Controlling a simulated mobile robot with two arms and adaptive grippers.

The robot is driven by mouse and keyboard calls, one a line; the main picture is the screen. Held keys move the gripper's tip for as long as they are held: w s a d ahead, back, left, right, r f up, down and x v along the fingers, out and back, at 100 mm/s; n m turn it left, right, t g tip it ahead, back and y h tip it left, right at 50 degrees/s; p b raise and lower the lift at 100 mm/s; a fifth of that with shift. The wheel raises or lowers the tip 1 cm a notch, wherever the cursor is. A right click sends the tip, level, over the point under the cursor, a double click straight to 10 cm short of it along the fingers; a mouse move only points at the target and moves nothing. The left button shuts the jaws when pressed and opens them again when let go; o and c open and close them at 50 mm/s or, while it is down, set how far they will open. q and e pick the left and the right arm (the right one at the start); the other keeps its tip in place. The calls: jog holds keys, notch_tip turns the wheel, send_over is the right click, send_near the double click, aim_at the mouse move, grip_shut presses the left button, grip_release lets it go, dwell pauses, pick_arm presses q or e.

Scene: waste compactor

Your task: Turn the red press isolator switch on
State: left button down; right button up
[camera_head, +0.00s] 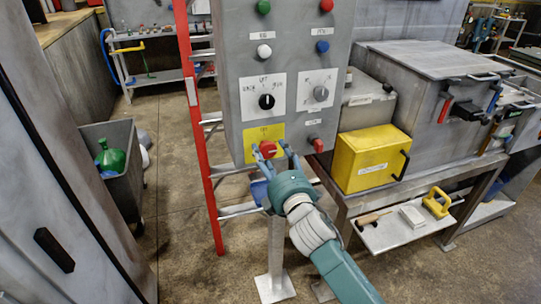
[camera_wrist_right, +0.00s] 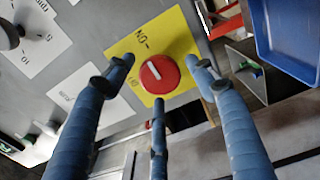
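The red isolator switch (camera_head: 267,148) is a round knob on a yellow plate (camera_head: 265,133), low on the grey control panel (camera_head: 290,55). In the right wrist view the red knob (camera_wrist_right: 160,75) has a short white pointer mark, slanted, and the yellow plate (camera_wrist_right: 178,28) carries lettering, partly readable as "ON". My right gripper (camera_head: 272,156) is at the knob, its blue fingers spread around it. In the right wrist view its fingertips (camera_wrist_right: 160,75) stand left, right and below the knob, with gaps visible. My left gripper is not in view.
A black selector knob (camera_head: 266,101), a grey knob (camera_head: 321,93) and a small red control (camera_head: 317,145) share the panel. A red ladder rail (camera_head: 200,130) stands just left. A yellow box (camera_head: 370,157) sits on the bench to the right.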

jog(key=shift+s+d+f, duration=0.1)
jog(key=shift+s+d, duration=0.05)
jog(key=shift+s, duration=0.3)
jog(key=v, duration=1.1)
